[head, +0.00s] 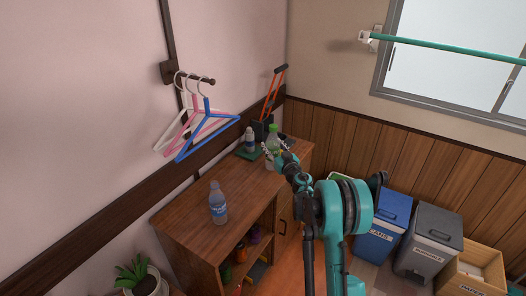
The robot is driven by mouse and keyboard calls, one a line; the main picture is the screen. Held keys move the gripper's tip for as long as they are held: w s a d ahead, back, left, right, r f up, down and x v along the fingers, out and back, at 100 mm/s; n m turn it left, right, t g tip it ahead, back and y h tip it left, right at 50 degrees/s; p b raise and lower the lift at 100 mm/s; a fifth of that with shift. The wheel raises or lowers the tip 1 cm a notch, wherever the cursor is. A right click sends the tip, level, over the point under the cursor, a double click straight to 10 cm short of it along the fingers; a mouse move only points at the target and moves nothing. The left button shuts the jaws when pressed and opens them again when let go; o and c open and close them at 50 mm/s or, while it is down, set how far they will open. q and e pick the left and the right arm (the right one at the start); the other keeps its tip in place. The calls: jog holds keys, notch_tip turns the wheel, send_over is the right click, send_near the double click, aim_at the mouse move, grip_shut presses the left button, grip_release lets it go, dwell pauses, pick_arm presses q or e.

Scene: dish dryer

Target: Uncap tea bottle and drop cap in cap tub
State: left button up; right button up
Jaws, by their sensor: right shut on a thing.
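A bottle with a green top (272,130), which looks like the tea bottle, stands upright near the far end of the wooden cabinet. My right gripper (276,147) reaches it from the right and is shut on it, with dark fingers at its middle. The gripper partly hides the bottle. My left gripper is not in view. I cannot make out a cap tub for sure; a green-rimmed item (340,177) shows partly behind my right arm.
A clear bottle with a blue label (218,205) stands on the cabinet top (185,216). A small white bottle (250,140) stands on a dark green mat (242,154). Hangers (205,127) hang above. Bins (428,240) stand on the floor at right.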

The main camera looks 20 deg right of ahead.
jog(key=shift+d+r, duration=0.15)
jog(key=shift+d, duration=0.05)
jog(key=shift+o, duration=0.3)
jog(key=c, duration=0.5)
